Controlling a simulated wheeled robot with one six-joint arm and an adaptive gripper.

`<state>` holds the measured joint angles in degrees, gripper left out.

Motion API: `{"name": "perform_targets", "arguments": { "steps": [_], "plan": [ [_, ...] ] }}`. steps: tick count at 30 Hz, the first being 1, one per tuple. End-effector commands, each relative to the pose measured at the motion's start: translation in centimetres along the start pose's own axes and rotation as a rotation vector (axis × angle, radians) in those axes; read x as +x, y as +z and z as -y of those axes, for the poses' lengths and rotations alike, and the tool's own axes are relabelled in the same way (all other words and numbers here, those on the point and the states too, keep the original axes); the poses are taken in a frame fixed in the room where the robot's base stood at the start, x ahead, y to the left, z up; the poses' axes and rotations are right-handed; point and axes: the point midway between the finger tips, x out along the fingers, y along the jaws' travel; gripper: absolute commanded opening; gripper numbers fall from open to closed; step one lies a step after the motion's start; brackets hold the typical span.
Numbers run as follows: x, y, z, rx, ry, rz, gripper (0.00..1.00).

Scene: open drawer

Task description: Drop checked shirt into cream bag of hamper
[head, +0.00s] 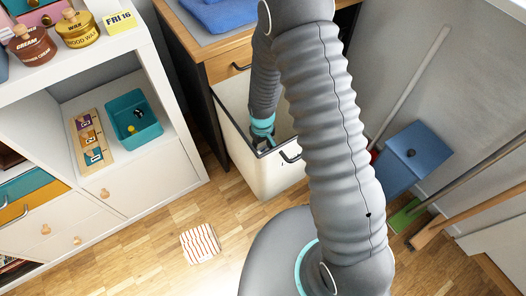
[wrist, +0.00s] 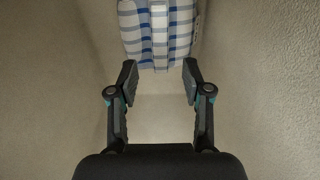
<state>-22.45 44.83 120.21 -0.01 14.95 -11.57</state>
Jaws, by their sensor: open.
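The blue-and-white checked shirt (wrist: 160,30) is a folded bundle at the top of the wrist view, between pale walls. It lies just beyond my fingertips, and its upper part is cut off by the frame. My gripper (wrist: 160,82) is open, with nothing between its fingers. In the head view my gripper (head: 264,138) reaches down into a deep, cream-fronted pull-out drawer (head: 262,178), which stands open. The drawer's inside and the shirt are hidden in that view. I cannot make out a separate hamper with a cream bag.
A red-and-white striped cloth (head: 200,243) lies on the wooden floor. A white shelf unit (head: 150,185) stands left, holding a teal bin (head: 133,120). A blue dustpan (head: 410,158) and several long handles lean at the right wall.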

Motion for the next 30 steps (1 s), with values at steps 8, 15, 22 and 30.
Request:
{"name": "perform_targets", "arguments": {
  "steps": [8, 15, 22, 30],
  "plan": [
    [-4.8, -0.1, 0.0, 0.000, 0.001, -0.003, 0.49],
    [-6.7, 0.0, 0.0, 0.000, 0.000, 0.000, 0.49],
    [-7.4, 0.0, -0.2, 0.005, 0.001, -0.005, 0.49],
    [-15.3, 1.0, -2.6, 0.089, 0.018, -0.079, 0.49]
  ]
}}
